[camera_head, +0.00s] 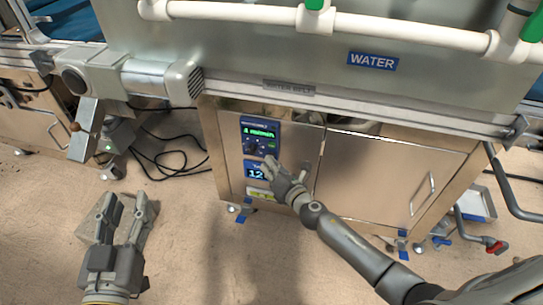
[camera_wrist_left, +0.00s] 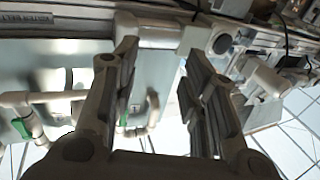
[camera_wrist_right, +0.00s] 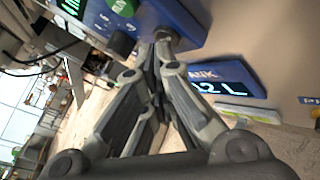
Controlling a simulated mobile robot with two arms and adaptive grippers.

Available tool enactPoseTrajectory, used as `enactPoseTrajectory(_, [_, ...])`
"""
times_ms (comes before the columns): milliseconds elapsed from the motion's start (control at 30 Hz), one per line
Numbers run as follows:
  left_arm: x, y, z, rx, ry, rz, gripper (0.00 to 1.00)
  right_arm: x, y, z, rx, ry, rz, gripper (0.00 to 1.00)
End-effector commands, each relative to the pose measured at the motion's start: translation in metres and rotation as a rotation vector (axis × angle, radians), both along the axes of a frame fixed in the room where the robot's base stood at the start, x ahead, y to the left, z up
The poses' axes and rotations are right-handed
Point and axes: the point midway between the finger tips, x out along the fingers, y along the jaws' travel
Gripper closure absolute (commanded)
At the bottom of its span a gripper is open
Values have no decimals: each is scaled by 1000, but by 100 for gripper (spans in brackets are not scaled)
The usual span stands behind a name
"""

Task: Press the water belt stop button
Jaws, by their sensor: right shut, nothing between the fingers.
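The blue control panel (camera_head: 257,128) with a green display is on the front of the metal cabinet, below the WATER label. My right gripper (camera_head: 270,164) is shut and empty, with its tips at the lower part of this panel. In the right wrist view the shut fingertips (camera_wrist_right: 162,42) are against or just in front of the blue panel (camera_wrist_right: 180,16), and a green button (camera_wrist_right: 121,6) lies up and left of them. The fingers hide part of the panel, so I cannot tell which control they cover. My left gripper (camera_head: 122,215) is open and empty, away from the cabinet.
A second display (camera_head: 255,171) sits under the panel. The cabinet door (camera_head: 385,180) with a handle is to the right. A grey motor (camera_head: 135,78) sticks out at the upper left, with black cables on the floor below. White pipe (camera_head: 410,35) runs above.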

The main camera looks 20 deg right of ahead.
Motion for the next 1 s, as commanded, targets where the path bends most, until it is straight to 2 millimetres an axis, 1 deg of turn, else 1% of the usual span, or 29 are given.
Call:
enactPoseTrajectory(233, [1,0,4,-4,-16,-1,60,2,-1,1,0,-1,-1,100])
enactPoseTrajectory(533, [1,-1,3,-3,-12,-1,60,0,0,1,0,-1,-1,100])
enactPoseTrajectory(800, [0,0,-6,10,40,1,60,-10,7,1,0,0,0,100])
enactPoseTrajectory(1000, [-1,1,-13,13,61,3,60,-11,7,1,0,-1,-1,100])
